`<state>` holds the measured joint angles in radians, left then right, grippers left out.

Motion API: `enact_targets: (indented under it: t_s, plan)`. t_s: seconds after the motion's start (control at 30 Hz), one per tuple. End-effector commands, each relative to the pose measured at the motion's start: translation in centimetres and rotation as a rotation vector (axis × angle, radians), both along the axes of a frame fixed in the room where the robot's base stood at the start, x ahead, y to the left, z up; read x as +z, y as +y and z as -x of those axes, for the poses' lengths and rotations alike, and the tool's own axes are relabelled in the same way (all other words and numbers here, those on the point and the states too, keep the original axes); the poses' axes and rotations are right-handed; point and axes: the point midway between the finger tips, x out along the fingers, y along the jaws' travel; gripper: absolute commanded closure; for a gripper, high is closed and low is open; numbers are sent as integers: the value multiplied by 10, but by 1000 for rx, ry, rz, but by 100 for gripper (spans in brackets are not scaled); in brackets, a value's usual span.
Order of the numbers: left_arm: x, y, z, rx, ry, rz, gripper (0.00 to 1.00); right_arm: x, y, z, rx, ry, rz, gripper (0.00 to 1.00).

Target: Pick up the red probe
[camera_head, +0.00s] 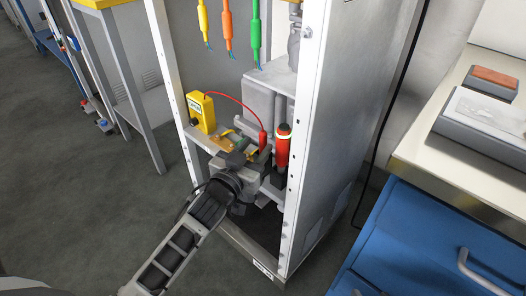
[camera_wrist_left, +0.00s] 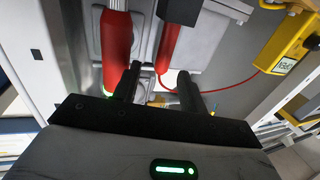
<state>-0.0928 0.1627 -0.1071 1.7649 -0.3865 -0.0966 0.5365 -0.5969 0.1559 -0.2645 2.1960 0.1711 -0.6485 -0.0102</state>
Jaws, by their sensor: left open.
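The red probe (camera_head: 263,139) stands in the cabinet, joined to a yellow meter (camera_head: 201,112) by a thin red lead. In the left wrist view the probe (camera_wrist_left: 171,45) is a slim red body with a black end at the top of the picture. My left gripper (camera_head: 252,152) is just in front of the probe in the head view. In the wrist view the gripper (camera_wrist_left: 158,72) is open, and the probe's lead end shows between its fingertips. I cannot tell whether they touch it. My right gripper is not in view.
The cabinet's right post (camera_head: 303,120) is near. Yellow, orange and green cables (camera_head: 227,30) hang above. A blue drawer unit (camera_head: 420,245) stands at right.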

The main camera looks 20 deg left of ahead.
Motion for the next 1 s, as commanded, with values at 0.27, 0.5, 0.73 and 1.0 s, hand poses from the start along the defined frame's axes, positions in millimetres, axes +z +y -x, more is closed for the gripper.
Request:
enact_targets:
  t_s: [0.27,0.5,0.73,1.0]
  plan:
    - [-4,1,-36,0,-3,-3,58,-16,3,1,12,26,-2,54]
    - [-3,-1,-53,0,0,0,58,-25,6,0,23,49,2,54]
    - [-3,-1,-53,0,0,0,72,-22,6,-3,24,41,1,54]
    - [-3,-1,-53,-1,-1,-1,100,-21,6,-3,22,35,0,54]
